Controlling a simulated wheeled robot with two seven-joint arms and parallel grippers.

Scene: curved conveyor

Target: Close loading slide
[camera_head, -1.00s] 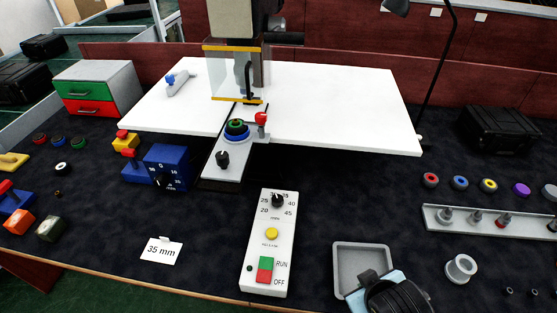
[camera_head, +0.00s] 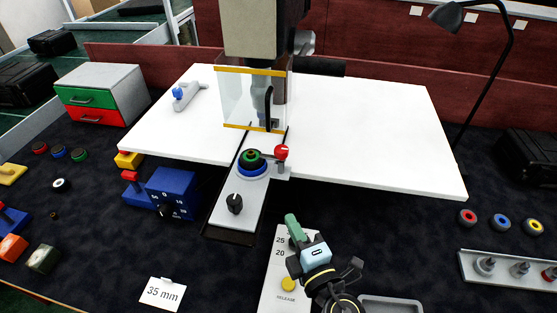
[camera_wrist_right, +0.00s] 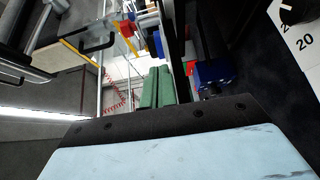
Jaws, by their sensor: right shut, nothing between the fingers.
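The loading slide (camera_head: 254,194) is a grey plate that sticks out toward me from under the machine, past the front edge of the white table. A black knob (camera_head: 234,204) stands on its near part. Blue and green rings (camera_head: 251,162) sit on its far part, beside a red-topped clamp (camera_head: 281,153). My right gripper (camera_head: 291,219) is shut and empty, with green fingers, above the control panel to the right of the slide and apart from it. Its green fingers also show in the right wrist view (camera_wrist_right: 156,88). My left gripper is out of view.
The machine has a clear guard (camera_head: 239,99) with yellow edges. A blue dial box (camera_head: 171,192) stands left of the slide. The white control panel (camera_head: 270,285) lies partly under my right gripper. A "35 mm" card (camera_head: 162,293) stands at the front. Dark bench is bare between card and slide.

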